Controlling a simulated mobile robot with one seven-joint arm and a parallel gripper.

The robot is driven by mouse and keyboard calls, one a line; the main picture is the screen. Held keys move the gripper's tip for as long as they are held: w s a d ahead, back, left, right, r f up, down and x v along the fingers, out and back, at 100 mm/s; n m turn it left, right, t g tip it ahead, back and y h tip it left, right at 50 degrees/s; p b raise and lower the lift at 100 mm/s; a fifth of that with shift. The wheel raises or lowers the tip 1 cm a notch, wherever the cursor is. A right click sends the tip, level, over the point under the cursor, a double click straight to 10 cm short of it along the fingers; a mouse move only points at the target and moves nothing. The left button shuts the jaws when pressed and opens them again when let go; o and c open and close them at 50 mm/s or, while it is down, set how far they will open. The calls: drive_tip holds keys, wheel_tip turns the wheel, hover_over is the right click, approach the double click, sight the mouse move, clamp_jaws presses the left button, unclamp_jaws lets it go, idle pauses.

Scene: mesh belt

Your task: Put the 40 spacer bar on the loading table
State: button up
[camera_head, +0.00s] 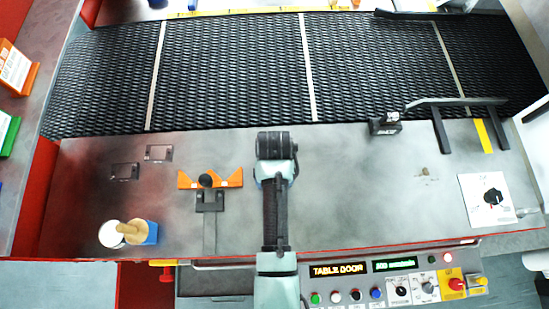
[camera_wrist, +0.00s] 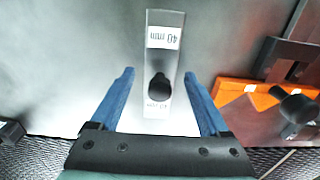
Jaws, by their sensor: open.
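The 40 spacer bar (camera_wrist: 165,62) is a pale grey flat bar with a "40 mm" label and a black knob. It lies on the grey metal table (camera_head: 350,200). My gripper (camera_wrist: 159,72) is open above it, with one blue finger on each side of the bar and a gap on both sides. The knob shows between the fingers. Nothing is held. In the head view my arm covers the bar and the fingers.
An orange V-shaped fixture with a black knob (camera_head: 206,181) stands left of my arm. A black mesh belt (camera_head: 230,70) runs behind the table. A small black device (camera_head: 384,124) stands at the right. A white cup (camera_head: 111,234) and a blue block (camera_head: 144,233) stand at the front left.

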wheel_tip(320, 180, up, 12)
drive_tip(key=shift+r, duration=0.2)
idle(0.4)
